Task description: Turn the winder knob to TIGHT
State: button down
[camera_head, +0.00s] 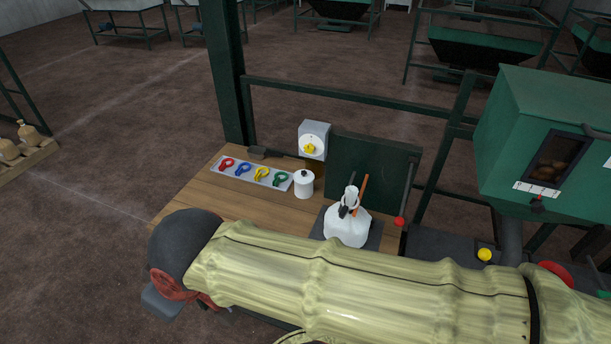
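The winder knob (309,149) is a small yellow knob on a pale dial, on the front of a grey box (316,129) at the back edge of the wooden bench. The dial's markings are too small to read, so I cannot tell which setting the knob points to. My arm, in a pale yellow-green sleeve, crosses the lower part of the view, in front of the bench and apart from the knob. My gripper's fingers do not show. Nothing touches the knob.
The bench (196,193) holds a tray (246,176) of coloured clips, a white lidded pot (304,185) and a white bag (345,228) on a dark plate. A red-tipped lever (400,221) stands right of it. A green hopper (535,105) is at right.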

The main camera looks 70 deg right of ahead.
aim_at(309, 148)
jog(key=z, duration=2.7)
